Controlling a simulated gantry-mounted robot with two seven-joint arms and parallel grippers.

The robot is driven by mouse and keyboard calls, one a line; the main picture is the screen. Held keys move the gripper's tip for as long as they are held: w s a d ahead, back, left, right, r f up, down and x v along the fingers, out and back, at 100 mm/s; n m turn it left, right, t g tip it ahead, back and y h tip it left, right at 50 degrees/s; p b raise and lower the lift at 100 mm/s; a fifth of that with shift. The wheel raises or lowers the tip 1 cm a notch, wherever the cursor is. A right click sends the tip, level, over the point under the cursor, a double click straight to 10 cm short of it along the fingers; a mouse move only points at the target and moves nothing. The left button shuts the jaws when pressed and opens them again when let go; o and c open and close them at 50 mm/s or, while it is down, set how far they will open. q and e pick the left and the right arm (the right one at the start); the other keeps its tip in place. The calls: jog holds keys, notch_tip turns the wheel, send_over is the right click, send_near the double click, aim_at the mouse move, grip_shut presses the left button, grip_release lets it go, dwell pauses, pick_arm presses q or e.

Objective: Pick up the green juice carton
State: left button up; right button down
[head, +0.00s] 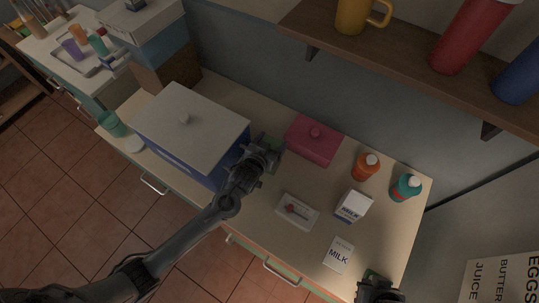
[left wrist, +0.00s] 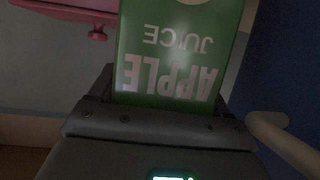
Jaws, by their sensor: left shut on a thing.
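The green juice carton (left wrist: 170,50) fills the upper middle of the left wrist view, its "APPLE JUICE" lettering upside down. My left gripper (head: 265,155) is shut on it, with a finger on either side of its lower part in that view. In the head view the gripper is between the blue box and the pink box, and it hides most of the carton. I cannot tell whether the carton touches the counter. My right gripper (head: 379,290) is partly seen at the bottom edge of the head view; its jaws are unclear.
A blue box with a white lid (head: 190,125) stands left of the left gripper, a pink lidded box (head: 314,141) right. A shelf (head: 400,50) overhangs behind.

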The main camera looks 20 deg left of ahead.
pick_arm(q)
grip_shut()
jog(key=shift+r, duration=0.15)
jog(key=shift+r, duration=0.1)
